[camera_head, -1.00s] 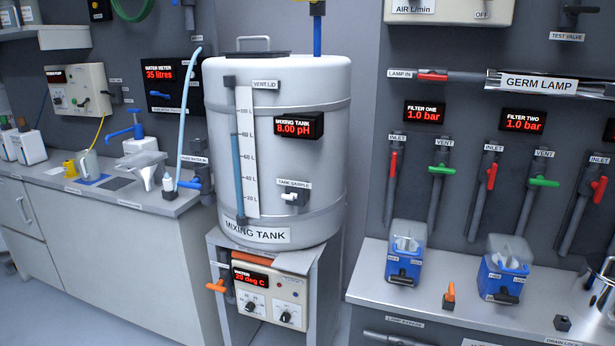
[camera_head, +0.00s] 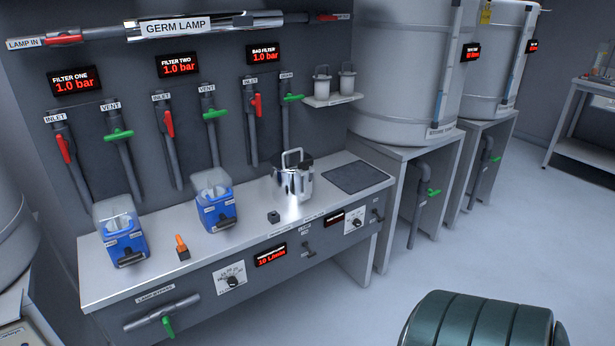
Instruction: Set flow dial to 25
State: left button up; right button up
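A round dial with a black pointer (camera_head: 231,281) sits on a white scale plate on the front of the grey bench, left of a red-lit display (camera_head: 271,256) that appears to read 10 L/min. A second, smaller dial (camera_head: 355,220) sits further right on the same front, beside a dark display (camera_head: 334,220). The dial markings are too small to read, and I cannot tell from lettering which is the flow dial. Neither of my grippers is in view.
The bench top (camera_head: 230,250) holds two blue filter boxes (camera_head: 126,245) (camera_head: 215,208), an orange-handled item (camera_head: 182,246) and a steel pot (camera_head: 293,180). A green-handled lamp bypass valve (camera_head: 167,326) juts out at lower left. Open floor (camera_head: 330,315) lies in front.

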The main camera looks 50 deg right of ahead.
aim_at(232, 282)
jog(key=z, duration=1.4)
